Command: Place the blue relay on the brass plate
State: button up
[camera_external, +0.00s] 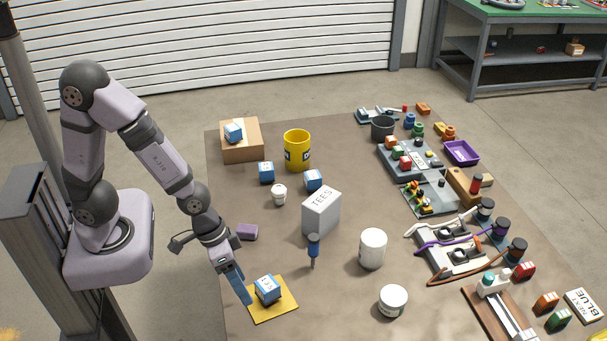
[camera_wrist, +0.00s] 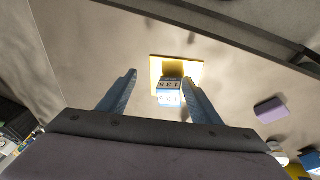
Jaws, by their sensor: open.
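A blue-and-white relay (camera_external: 267,289) rests on the yellow brass plate (camera_external: 286,310) near the front of the table. In the wrist view the relay (camera_wrist: 168,92) shows at the near edge of the plate (camera_wrist: 154,68), between my fingers in the picture and nearer the right one. My gripper (camera_external: 246,297) is open and low, just left of the relay and plate. In the wrist view both fingers of my gripper (camera_wrist: 159,76) stand apart. I cannot tell whether a finger touches the relay. Similar blue blocks sit near the yellow mug and on a cardboard box.
A purple block (camera_external: 247,232) lies behind the plate. A blue-handled screwdriver (camera_external: 313,251) stands upright right of it, before a grey TEES box (camera_external: 321,212). White jars (camera_external: 372,249) stand farther right. The yellow mug (camera_external: 297,150) and cardboard box (camera_external: 242,153) are at the back.

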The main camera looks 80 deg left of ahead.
jog(key=s+a+r+g+y, duration=0.1)
jog(key=s+a+r, duration=0.1)
jog(key=a, duration=0.4)
jog(key=s+a+r+m+g+y, duration=0.1)
jog(key=s+a+r+g, duration=0.1)
jog(key=s+a, duration=0.3)
jog(key=shift+s+a+r, duration=0.2)
jog(key=shift+s+a, duration=0.1)
jog(key=shift+a, duration=0.6)
